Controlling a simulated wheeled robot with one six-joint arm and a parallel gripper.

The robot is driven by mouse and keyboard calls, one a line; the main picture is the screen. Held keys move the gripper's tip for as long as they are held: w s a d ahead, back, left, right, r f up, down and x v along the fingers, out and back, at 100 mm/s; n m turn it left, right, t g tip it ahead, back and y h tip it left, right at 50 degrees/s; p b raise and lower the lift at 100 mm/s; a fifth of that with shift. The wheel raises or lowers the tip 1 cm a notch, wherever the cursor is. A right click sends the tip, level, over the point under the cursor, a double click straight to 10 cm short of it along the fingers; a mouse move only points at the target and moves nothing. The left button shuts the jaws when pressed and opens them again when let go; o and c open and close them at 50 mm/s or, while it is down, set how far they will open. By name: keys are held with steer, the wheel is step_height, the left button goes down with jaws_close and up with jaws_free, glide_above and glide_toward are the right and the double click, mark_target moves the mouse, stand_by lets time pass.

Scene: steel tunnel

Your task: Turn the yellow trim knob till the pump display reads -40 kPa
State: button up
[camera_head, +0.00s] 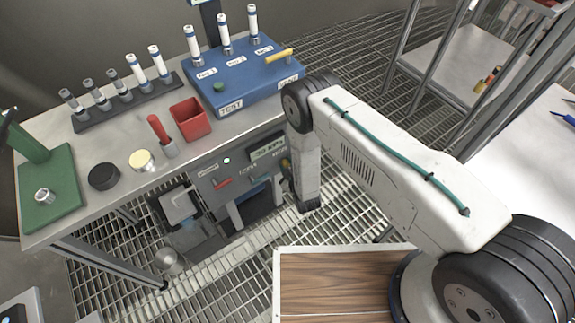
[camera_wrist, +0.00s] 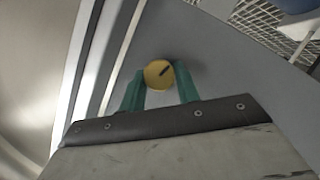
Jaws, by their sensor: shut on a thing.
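In the wrist view the round yellow trim knob (camera_wrist: 158,74) has a dark pointer line running up to the right. It sits on a grey panel face. My gripper (camera_wrist: 160,78) has its two green fingers on either side of the knob, shut on it. In the head view the pump panel (camera_head: 208,171) is under the bench's front edge, with a lit green light. Its pump display (camera_head: 268,150) shows a figure in kPa, too small to read surely. My arm hides the knob and my fingers in the head view.
A wood-topped surface (camera_head: 335,283) lies in front. Grating floor shows between.

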steer(key=shift+s+a+f+n+t+h, duration=0.1)
steer(key=shift+n+t+h, duration=0.65)
steer(key=shift+n, duration=0.95)
steer(key=shift+t, duration=0.25)
steer(key=o, duration=1)
steer(key=v, duration=0.7)
steer(key=shift+s, duration=0.35)
